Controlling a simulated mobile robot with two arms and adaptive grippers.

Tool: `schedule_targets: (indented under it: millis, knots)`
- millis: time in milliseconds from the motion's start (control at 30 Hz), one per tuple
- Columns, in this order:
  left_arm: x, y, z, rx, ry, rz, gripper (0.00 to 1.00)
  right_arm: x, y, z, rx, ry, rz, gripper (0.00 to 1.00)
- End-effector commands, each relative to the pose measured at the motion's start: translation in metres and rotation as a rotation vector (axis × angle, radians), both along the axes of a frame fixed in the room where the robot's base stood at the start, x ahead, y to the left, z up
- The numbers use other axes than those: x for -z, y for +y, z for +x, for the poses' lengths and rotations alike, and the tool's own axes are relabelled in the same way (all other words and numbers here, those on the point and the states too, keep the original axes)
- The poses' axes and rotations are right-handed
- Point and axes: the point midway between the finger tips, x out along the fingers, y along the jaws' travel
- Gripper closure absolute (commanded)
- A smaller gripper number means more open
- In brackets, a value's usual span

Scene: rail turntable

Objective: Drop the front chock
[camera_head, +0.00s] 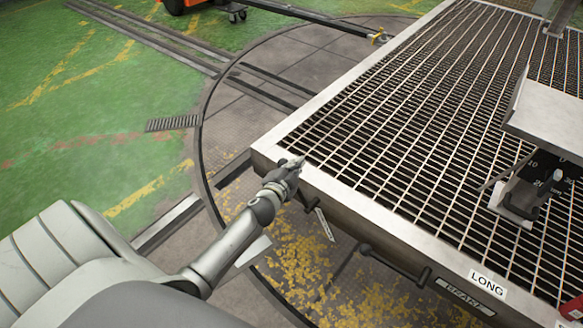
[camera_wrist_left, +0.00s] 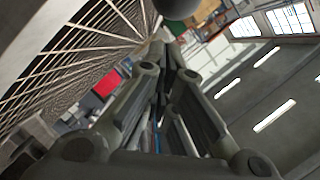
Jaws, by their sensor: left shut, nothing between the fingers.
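My left gripper (camera_head: 297,162) is at the near left corner of the grated platform (camera_head: 265,150), close to its pale rim. Its fingers are shut and empty. In the left wrist view the two fingers (camera_wrist_left: 166,62) meet, with grating to their left. I cannot make out anything that is clearly the front chock. A small dark handle (camera_head: 312,206) and a white tag (camera_head: 324,225) with unreadable text are on the platform's near side, just below the gripper. My right gripper is not in view.
A dark bar handle (camera_head: 395,264) juts from the platform's near side, beside a BRAKE plate (camera_head: 465,294) and a LONG label (camera_head: 487,284). A device with a scale (camera_head: 530,190) stands on the grating. Rails (camera_head: 150,35) cross the green floor at upper left.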

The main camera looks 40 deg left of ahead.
Motion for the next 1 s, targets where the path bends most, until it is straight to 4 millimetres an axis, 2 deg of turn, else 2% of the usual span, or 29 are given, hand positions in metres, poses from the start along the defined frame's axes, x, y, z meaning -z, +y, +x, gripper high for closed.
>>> schedule_targets:
  millis: [200,400,867,1000]
  knots:
    - [0.008,0.009,-0.001,0.001,-0.001,0.000,1.00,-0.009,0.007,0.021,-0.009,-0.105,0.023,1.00]
    - [0.009,0.012,-0.001,0.001,-0.001,0.000,1.00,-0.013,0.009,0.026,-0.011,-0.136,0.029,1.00]
    - [0.009,0.015,0.000,0.001,0.001,-0.014,1.00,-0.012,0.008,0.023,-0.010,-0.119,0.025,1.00]
    - [0.011,0.021,0.000,0.000,0.004,-0.046,1.00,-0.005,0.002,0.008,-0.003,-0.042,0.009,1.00]
